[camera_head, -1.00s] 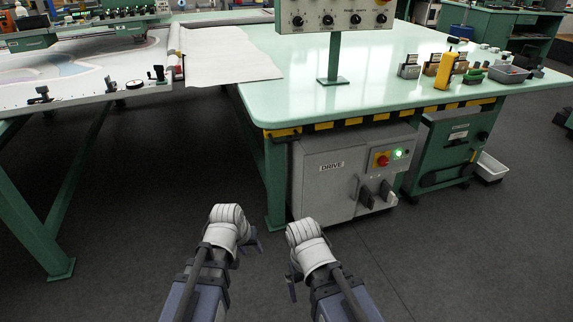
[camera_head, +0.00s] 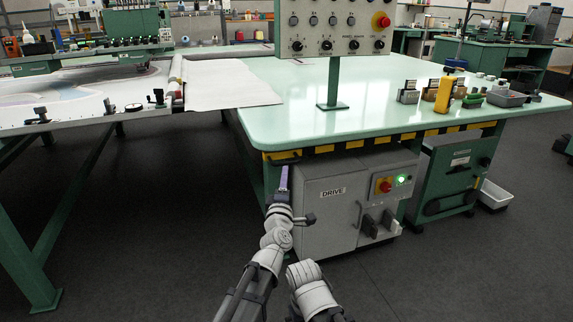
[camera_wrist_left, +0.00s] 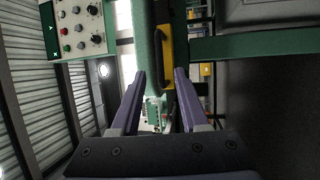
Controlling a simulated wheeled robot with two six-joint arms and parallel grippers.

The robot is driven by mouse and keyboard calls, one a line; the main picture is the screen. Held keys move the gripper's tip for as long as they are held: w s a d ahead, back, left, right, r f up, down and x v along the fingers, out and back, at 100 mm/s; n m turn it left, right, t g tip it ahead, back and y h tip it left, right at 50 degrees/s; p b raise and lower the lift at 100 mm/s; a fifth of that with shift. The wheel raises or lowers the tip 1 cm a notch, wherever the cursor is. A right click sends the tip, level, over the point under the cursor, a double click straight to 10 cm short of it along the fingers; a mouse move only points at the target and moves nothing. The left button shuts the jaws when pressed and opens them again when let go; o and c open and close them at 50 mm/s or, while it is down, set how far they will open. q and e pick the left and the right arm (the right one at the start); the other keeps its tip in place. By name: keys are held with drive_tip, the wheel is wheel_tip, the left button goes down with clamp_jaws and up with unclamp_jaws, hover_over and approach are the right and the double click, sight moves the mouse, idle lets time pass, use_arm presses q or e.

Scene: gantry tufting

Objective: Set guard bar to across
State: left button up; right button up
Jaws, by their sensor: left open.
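A yellow plate with a dark handle-like bar (camera_head: 283,157) is at the front left corner of the green table, under its edge; I take this for the guard bar, but cannot be sure. In the left wrist view the dark bar (camera_wrist_left: 160,55) lies lengthwise on its yellow plate, just beyond the fingertips. My left gripper (camera_head: 283,172) is raised just below that corner; its open fingers (camera_wrist_left: 160,74) show nothing held between them. My right arm is low at the bottom of the head view, and its fingers are not visible.
A grey DRIVE cabinet (camera_head: 327,215) with a lit green lamp stands close to the right of my left gripper. A control panel (camera_head: 334,30) rises from the green tabletop (camera_head: 290,118). The tufting frame (camera_head: 85,120) is at left. Dark floor (camera_head: 150,230) is clear at left.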

sight(287, 163)
use_arm(q)
drive_tip(key=shift+p+x, duration=0.65)
drive_tip(key=shift+x, duration=3.25)
drive_tip(key=shift+c, duration=0.3)
clamp_jaws()
